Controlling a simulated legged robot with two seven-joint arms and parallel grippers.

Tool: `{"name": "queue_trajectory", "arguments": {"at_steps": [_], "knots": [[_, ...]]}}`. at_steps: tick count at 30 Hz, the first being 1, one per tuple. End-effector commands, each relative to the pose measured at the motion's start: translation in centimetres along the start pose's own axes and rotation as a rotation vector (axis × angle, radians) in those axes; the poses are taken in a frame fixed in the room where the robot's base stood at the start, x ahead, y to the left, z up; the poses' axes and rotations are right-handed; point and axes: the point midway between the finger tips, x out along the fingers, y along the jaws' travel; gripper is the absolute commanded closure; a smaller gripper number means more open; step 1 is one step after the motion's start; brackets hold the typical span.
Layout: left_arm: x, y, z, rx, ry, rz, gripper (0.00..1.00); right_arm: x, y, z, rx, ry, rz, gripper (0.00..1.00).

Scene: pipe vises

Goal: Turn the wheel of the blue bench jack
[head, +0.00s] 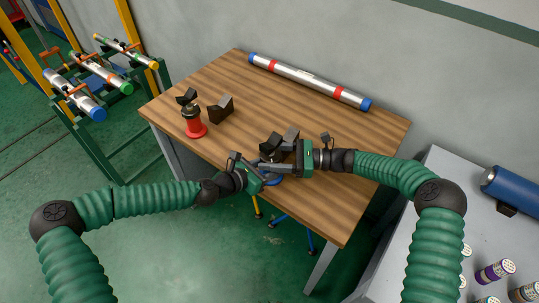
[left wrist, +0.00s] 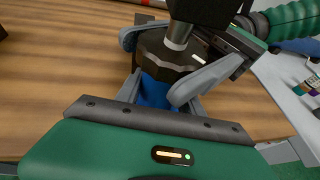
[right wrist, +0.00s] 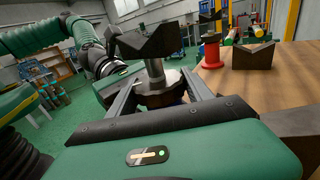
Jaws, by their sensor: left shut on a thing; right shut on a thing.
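The blue bench jack stands at the table's front edge, with its blue body (left wrist: 157,92) partly hidden between my grippers. Its dark, faceted wheel (right wrist: 158,92) sits around a metal stem, below a black V-shaped head (right wrist: 150,42). My right gripper (head: 277,151) comes in from the right, its fingers on either side of the wheel. My left gripper (head: 272,167) comes in from the left, its fingers on either side of the jack's blue body just under the wheel. The exact contacts are partly hidden.
A red jack (head: 195,126) and a dark V-block (head: 220,108) stand at the table's left. A silver pipe with blue ends (head: 310,80) lies along the back. A grey bench (head: 430,215) with a blue cylinder (head: 512,190) is at the right. The table's middle is clear.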

Motion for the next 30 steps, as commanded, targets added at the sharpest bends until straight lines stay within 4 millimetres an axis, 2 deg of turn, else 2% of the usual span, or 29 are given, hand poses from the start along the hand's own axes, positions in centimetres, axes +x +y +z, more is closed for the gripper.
{"name": "queue_trajectory", "arguments": {"at_steps": [12, 29, 30], "knots": [[-0.02, -0.17, -0.12, 0.001, 0.002, -0.004, 1.0, -0.09, -0.28, 0.24, -0.001, -0.003, 0.198, 0.81], [-0.04, -0.28, -0.18, 0.002, 0.003, -0.007, 1.0, -0.28, -0.28, 0.13, 0.0, 0.004, 0.224, 0.81], [-0.03, -0.29, -0.18, 0.002, 0.003, -0.007, 1.0, -0.28, -0.29, 0.12, 0.0, 0.005, 0.224, 0.36]]}}
